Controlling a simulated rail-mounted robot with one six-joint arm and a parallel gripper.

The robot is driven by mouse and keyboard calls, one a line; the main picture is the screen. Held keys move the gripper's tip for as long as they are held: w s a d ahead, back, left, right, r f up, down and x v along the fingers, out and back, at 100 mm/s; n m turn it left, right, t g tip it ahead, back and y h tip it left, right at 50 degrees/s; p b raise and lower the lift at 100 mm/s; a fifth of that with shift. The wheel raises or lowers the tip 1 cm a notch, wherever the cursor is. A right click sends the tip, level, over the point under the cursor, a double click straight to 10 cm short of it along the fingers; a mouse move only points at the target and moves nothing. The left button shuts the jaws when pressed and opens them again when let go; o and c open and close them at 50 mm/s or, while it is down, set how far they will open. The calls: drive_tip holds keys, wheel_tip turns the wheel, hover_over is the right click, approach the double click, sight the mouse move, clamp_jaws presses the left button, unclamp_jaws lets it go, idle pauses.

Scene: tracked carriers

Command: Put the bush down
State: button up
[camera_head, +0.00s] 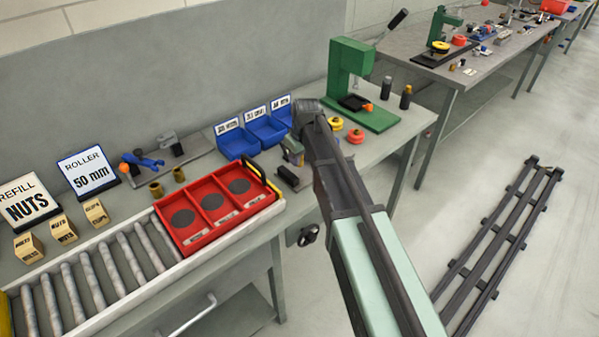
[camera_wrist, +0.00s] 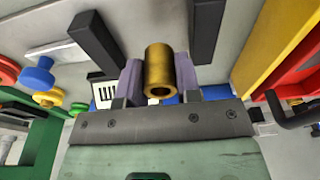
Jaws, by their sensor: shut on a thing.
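The bush (camera_wrist: 158,68) is a short brass-coloured tube with a dark bore. My gripper (camera_wrist: 158,84) is shut on it, with one jaw on each side, in the wrist view. In the head view my gripper (camera_head: 293,152) is over the bench, to the right of the red tray and in front of the blue bins. Two similar bushes, a near one (camera_head: 156,189) and a far one (camera_head: 179,174), stand on the bench behind the tray.
The red tray (camera_head: 205,240) has three compartments with dark round spots and sits at the end of a roller conveyor (camera_head: 100,265). Blue bins (camera_head: 238,145) stand behind my gripper. A dark block (camera_head: 288,178) lies close by. A green press (camera_head: 350,75) stands to the right.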

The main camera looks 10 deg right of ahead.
wheel_tip(320, 180, down, 4)
drive_tip(key=shift+b, duration=1.25)
drive_tip(key=shift+r+p, duration=0.3)
drive_tip(key=shift+r, duration=0.05)
drive_tip(key=shift+f, duration=0.25)
drive_tip(key=o, duration=0.7)
drive_tip(key=shift+r, duration=0.2)
